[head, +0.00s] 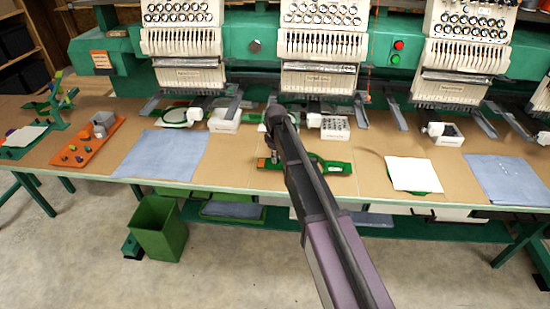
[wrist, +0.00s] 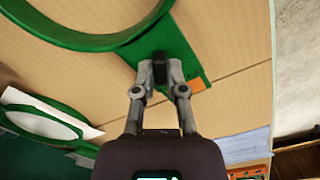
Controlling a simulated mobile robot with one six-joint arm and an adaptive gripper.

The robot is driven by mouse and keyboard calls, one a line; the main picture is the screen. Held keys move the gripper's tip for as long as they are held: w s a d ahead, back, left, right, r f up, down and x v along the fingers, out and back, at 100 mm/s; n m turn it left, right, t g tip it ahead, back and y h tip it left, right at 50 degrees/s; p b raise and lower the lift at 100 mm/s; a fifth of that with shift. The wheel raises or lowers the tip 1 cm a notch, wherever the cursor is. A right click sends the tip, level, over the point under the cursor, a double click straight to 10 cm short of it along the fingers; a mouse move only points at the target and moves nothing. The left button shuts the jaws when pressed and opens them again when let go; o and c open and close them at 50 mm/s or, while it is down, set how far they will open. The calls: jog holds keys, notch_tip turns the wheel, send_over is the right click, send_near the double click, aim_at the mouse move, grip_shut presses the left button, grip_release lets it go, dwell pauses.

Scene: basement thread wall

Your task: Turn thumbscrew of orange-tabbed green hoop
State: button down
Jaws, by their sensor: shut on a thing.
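The orange-tabbed green hoop lies on the tan table; its ring (wrist: 95,42) fills the upper left of the wrist view. Its orange tab (wrist: 198,86) shows just right of my fingers. In the head view, my arm covers much of the hoop (head: 338,167), with the orange tab (head: 262,163) left of the arm. My gripper (wrist: 160,72) is shut on the dark thumbscrew (wrist: 159,64) at the hoop's clamp end, between the two fingertips. In the head view my gripper (head: 273,153) reaches down over the hoop, and the thumbscrew is hidden.
A second green hoop with white cloth (wrist: 45,125) lies at the left of the wrist view. Blue cloth (head: 160,154) and an orange tray (head: 88,142) lie left on the table. White cloth (head: 412,173) lies right. Embroidery heads (head: 318,80) stand behind. A green bin (head: 158,227) stands below.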

dwell(0.3)
jog(key=c, duration=0.7)
grip_release()
jog(key=s+d+m, duration=0.1)
jog(key=s+d, duration=0.3)
jog(key=s+d+r+m+p, duration=0.1)
jog(key=s+d+m, duration=0.1)
jog(key=s+d, duration=0.2)
jog(key=s+d+r+m+p, duration=0.1)
jog(key=s+d+m, duration=0.1)
jog(key=s+d, duration=0.2)
jog(key=shift+s+d, duration=0.15)
jog(key=shift+d, duration=0.25)
jog(key=s+d+m, duration=0.2)
jog(key=s+d, duration=0.1)
jog(key=s, duration=0.1)
jog(key=s+d+r+m+p, duration=0.1)
jog(key=s+d+m, duration=0.1)
jog(key=s, duration=0.3)
jog(key=s+d+m, duration=0.2)
jog(key=s+d, duration=0.2)
jog(key=shift+s+d+r+m+p, duration=0.25)
jog(key=shift+s+d+m+p, duration=0.05)
jog(key=shift+s+d, duration=0.05)
